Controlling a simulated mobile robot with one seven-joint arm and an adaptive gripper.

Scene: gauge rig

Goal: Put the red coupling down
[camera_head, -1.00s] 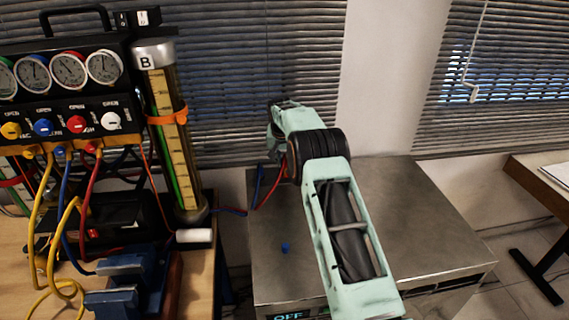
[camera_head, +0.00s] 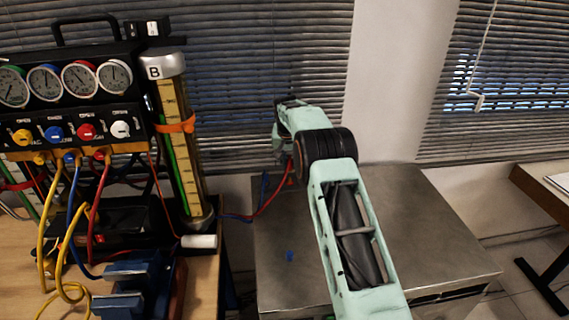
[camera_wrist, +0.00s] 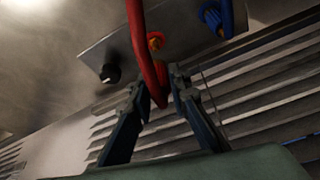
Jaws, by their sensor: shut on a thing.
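The red hose (camera_head: 268,204) runs from the gauge rig to my gripper, which is largely hidden behind my arm in the head view. In the wrist view my gripper (camera_wrist: 158,88) is shut on the red hose end (camera_wrist: 160,92), where the red coupling is; the coupling itself is hard to make out from the hose. The hose (camera_wrist: 137,28) rises from between the fingers to the top edge. Behind it, a red fitting with an orange middle (camera_wrist: 155,42) sits on a grey metal panel. Whether the held end touches anything is unclear.
A blue fitting (camera_wrist: 214,18) and a black knob (camera_wrist: 110,73) are on the same panel. The metal cabinet top (camera_head: 425,225) is mostly bare, with a small blue piece (camera_head: 290,256). The gauge rig (camera_head: 75,115) and sight tube B (camera_head: 180,150) stand left.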

